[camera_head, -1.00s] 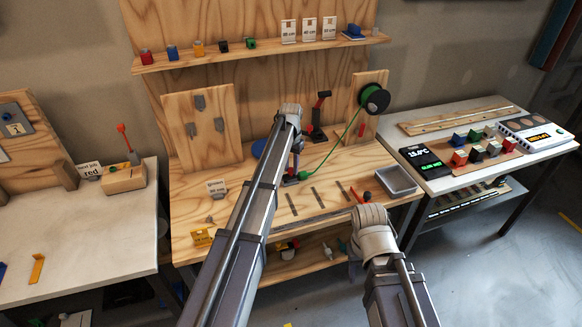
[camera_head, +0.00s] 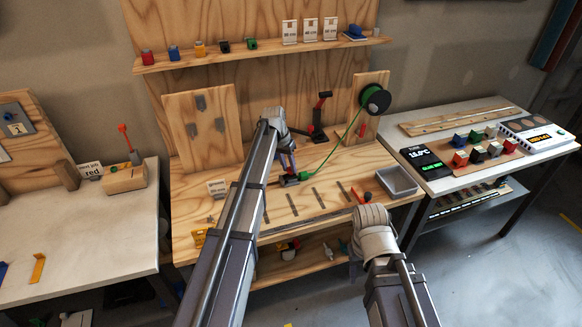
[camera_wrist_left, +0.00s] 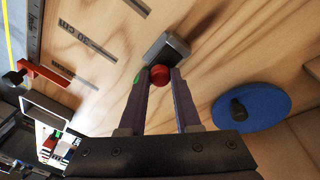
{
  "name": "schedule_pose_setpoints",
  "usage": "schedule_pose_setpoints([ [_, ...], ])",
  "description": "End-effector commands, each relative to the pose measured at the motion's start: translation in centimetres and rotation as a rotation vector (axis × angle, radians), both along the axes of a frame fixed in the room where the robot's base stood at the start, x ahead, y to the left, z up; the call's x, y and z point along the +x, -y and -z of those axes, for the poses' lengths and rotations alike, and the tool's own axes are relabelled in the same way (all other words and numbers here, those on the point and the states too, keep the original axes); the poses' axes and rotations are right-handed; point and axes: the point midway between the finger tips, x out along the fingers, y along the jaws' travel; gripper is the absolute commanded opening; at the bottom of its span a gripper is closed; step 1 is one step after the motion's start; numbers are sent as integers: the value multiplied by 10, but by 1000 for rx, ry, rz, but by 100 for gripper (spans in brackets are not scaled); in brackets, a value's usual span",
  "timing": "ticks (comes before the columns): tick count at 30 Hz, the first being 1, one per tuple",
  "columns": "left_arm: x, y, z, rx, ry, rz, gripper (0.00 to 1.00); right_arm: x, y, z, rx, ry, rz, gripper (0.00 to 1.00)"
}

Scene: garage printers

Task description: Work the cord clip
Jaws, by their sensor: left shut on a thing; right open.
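The cord clip (camera_head: 290,180), a small dark block, sits on the wooden bench at the end of the green cord (camera_head: 330,153). In the left wrist view it is a grey block (camera_wrist_left: 167,47) with a round red knob (camera_wrist_left: 160,74). My left gripper (camera_head: 290,168) is over the clip, and its fingertips (camera_wrist_left: 160,80) are closed on the knob's sides. The cord rises to a green spool (camera_head: 375,99) on an upright board. A bit of green shows beside the left finger. My right gripper (camera_head: 355,266) is low at the bench's front edge, mostly hidden by its wrist.
A grey tray (camera_head: 397,181) and a red-handled tool (camera_head: 357,196) lie at the bench's right front. A blue disc (camera_wrist_left: 252,106) lies nearby. Dark slots mark the bench front.

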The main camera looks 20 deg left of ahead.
Motion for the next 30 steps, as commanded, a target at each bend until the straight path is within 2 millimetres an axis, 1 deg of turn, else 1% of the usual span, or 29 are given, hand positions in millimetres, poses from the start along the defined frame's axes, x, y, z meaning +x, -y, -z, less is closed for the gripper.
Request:
schedule_pose_setpoints([
  [1,-6,-4,1,-35,23,-4,0,0,0,4,0,0,0,50],
  [5,-9,-10,1,-138,93,-4,0,0,0,12,0,0,0,50],
  [11,-15,-19,3,-295,200,-4,0,0,0,33,0,0,0,50],
  [21,-24,-34,8,-550,373,-3,0,0,0,83,0,0,0,50],
  [30,-30,-42,11,-717,484,-1,0,0,0,123,0,0,-1,50],
])
